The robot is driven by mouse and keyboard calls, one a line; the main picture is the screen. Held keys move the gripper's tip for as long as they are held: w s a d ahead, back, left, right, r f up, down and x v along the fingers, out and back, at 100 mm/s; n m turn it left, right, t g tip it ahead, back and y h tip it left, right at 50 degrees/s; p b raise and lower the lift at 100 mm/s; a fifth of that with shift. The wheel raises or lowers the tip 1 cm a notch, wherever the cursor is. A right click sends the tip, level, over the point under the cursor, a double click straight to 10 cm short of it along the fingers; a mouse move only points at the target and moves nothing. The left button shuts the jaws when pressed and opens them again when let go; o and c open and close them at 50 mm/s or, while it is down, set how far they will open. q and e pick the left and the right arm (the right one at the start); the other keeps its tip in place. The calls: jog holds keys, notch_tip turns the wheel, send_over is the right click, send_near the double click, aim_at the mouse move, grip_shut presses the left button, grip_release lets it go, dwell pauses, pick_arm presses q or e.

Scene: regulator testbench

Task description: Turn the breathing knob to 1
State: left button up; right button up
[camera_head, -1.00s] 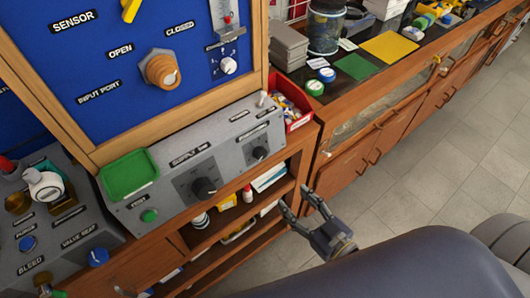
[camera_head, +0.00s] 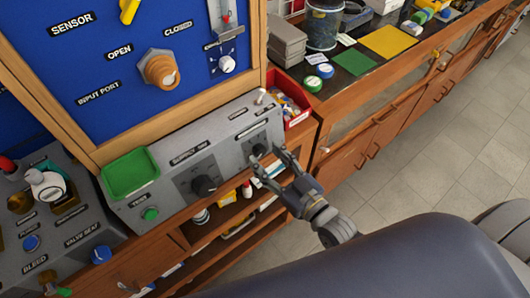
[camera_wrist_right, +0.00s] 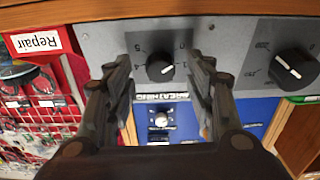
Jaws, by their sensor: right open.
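The breathing knob (camera_head: 258,150) is a small black dial on the right part of the sloped grey panel. In the right wrist view the knob (camera_wrist_right: 160,67) shows a short white mark toward the right side, with scale numbers around it and the BREATHING label upside down below. Its exact setting is hard to read. My right gripper (camera_head: 266,157) is open at the panel. In the wrist view its two fingers stand on either side of the knob, with a visible gap on each side. I cannot tell whether the fingertips reach the knob's depth. My left gripper is not in view.
A larger black supply knob (camera_head: 204,186) and a green button (camera_head: 150,213) sit left on the same panel (camera_head: 222,158). A green tray (camera_head: 128,176) and a red bin (camera_head: 296,108) flank it. Open shelves lie below. The floor (camera_head: 440,180) is clear at right.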

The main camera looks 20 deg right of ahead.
jog(key=shift+x, duration=0.85)
jog(key=c, duration=1.1)
jog(key=shift+o, duration=0.2)
jog(key=shift+r, duration=0.1)
